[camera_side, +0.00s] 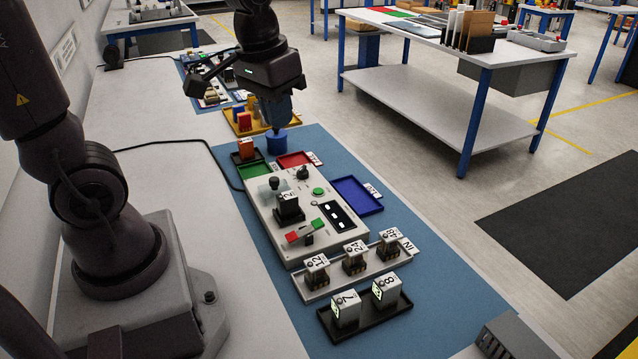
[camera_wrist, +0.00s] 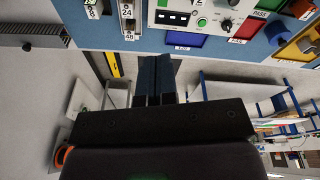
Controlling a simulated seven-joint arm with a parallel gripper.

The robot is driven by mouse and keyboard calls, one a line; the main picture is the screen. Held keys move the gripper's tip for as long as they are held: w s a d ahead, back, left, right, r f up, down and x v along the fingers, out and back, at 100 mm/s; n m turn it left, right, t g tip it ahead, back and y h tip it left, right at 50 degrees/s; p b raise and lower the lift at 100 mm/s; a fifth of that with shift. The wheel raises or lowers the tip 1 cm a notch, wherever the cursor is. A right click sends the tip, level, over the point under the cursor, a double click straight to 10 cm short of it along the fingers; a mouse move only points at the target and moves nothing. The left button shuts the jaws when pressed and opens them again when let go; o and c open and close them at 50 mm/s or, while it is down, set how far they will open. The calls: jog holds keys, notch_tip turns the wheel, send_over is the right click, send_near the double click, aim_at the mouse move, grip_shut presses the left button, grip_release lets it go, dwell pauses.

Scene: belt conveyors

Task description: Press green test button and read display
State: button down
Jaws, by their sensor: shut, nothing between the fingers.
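The pale test box (camera_side: 262,218) sits on the blue mat, with a block marked 2 (camera_side: 289,205) standing in its socket. The green test button (camera_side: 318,191) is on its top, right of that block; it also shows in the wrist view (camera_wrist: 202,22). The black display (camera_side: 338,216) shows a few white dashes, also visible in the wrist view (camera_wrist: 173,18). My gripper (camera_side: 277,128) is shut and empty, beyond the far end of the box and apart from the button. Its blue fingers (camera_wrist: 153,62) point toward the mat's edge in the wrist view.
A blue cylinder (camera_side: 277,142) appears just below my gripper. Red (camera_side: 292,159), green (camera_side: 250,170) and blue (camera_side: 372,205) trays lie around the box. Several numbered blocks stand in the IN tray (camera_side: 318,294) and black tray (camera_side: 370,328). A red-green switch (camera_side: 306,232) is on the box.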

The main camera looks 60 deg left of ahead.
jog(key=w+a+f+n+g, duration=0.2)
jog(key=w+a+f+n, duration=0.2)
jog(key=w+a+f, duration=0.1)
jog(key=n, duration=1.1)
send_over(318, 191)
notch_tip(318, 191, down, 7)
jog(key=shift+f, duration=0.2)
jog(key=shift+w, duration=0.1)
notch_tip(318, 191, down, 14)
